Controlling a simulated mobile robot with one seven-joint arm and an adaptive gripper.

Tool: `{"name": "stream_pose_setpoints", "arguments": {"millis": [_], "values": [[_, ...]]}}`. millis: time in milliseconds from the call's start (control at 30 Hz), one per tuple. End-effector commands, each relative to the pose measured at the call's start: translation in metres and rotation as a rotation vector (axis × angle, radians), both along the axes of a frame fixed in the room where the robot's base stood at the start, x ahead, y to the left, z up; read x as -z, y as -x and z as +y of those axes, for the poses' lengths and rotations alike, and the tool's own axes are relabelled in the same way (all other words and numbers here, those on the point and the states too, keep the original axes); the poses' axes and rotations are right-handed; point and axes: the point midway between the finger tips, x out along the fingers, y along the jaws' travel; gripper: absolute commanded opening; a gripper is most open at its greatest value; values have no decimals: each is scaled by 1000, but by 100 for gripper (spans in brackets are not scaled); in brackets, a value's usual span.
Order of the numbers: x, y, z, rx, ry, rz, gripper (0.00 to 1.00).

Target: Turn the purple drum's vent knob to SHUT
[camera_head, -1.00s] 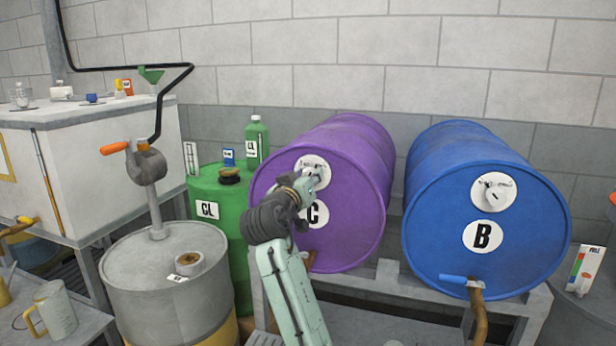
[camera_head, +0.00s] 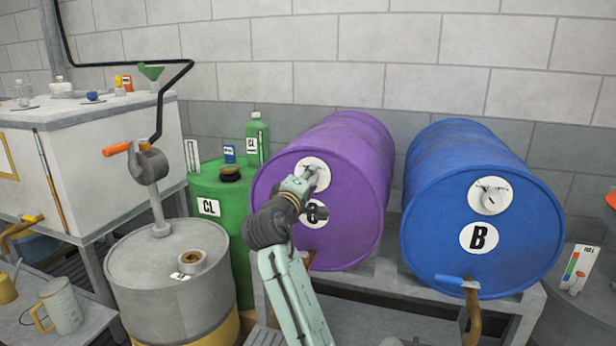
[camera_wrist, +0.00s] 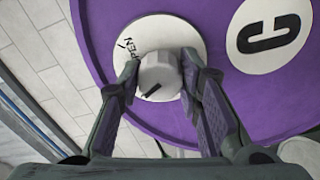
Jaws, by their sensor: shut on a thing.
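The purple drum (camera_head: 345,235) lies on its side on a rack, its round end marked C facing me. A white vent dial plate (camera_head: 312,163) sits high on that end. In the wrist view a grey round vent knob (camera_wrist: 160,70) with a dark pointer line stands on the white plate (camera_wrist: 185,30). The pointer line is on the knob's lower left in that view. The word OPEN is on the plate left of the knob; no SHUT mark shows. My gripper (camera_wrist: 159,76), also in the head view (camera_head: 309,180), is shut on the knob, one finger on each side.
The blue drum (camera_head: 475,255) marked B lies to the right with its own vent knob (camera_head: 490,197) and a blue-handled tap. A green drum (camera_head: 217,228) and a grey drum with a pump (camera_head: 165,262) stand to the left. A gap separates the purple and blue drums.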

Motion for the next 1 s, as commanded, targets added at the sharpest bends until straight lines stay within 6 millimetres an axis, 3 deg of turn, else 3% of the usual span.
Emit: {"name": "stream_pose_setpoints", "arguments": {"millis": [433,1000], "values": [[-1,0,0,0,247,80,4],[0,0,0,0,296,95,4]]}}
